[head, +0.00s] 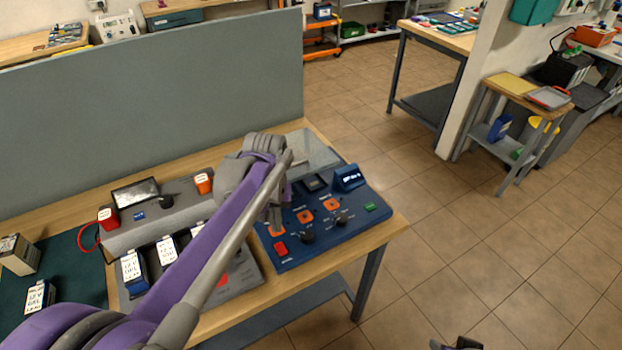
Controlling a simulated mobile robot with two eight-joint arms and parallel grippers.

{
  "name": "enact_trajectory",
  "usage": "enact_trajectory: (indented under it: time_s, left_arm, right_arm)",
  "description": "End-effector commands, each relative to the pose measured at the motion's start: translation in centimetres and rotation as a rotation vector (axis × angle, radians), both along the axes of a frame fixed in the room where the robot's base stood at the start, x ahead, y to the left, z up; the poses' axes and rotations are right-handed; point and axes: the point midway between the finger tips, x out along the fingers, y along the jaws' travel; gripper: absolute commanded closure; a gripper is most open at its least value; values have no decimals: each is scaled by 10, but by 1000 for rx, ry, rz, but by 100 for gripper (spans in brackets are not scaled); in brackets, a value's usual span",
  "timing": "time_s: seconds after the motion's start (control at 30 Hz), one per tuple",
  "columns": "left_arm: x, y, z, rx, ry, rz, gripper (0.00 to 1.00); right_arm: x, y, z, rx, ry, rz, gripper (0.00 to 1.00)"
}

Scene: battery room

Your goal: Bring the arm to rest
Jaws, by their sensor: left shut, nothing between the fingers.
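My left arm reaches in from the lower left, over the workbench (392,226). Its gripper (275,216) points down at the left side of the blue control panel (318,238), partly hidden behind my arm links. It is shut, with nothing held. I cannot tell whether it touches the panel. A small grey part, likely of my right gripper (456,344), shows at the bottom edge; its fingers cannot be made out.
A grey charger unit with batteries (134,268) stands left of the panel, partly behind my arm. A grey partition (150,110) rises behind the bench. A small side table (505,110) stands at the right. The tiled floor (480,240) is clear.

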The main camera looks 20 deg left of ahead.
Motion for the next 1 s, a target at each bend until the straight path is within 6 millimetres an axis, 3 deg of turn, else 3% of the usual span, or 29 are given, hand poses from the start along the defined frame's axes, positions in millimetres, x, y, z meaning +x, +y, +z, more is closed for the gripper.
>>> enact_trajectory:
  time_s: [0.27, 0.47, 0.7, 0.83, 1.0]
  left_arm:
    - [-12, -8, 2, 6, -34, -25, 100]
    - [-59, -33, -1, 30, -179, -129, 100]
    - [-116, -57, -23, 64, -377, -263, 100]
    - [-134, -64, -35, 76, -448, -309, 100]
    - [-143, -68, -42, 84, -487, -334, 100]
  right_arm:
    - [0, 0, 0, 0, 0, 0, 50]
    - [0, 0, 0, 0, 0, 0, 50]
    - [0, 0, 0, 0, 0, 0, 50]
    - [0, 0, 0, 0, 0, 0, 50]
    - [0, 0, 0, 0, 0, 0, 50]
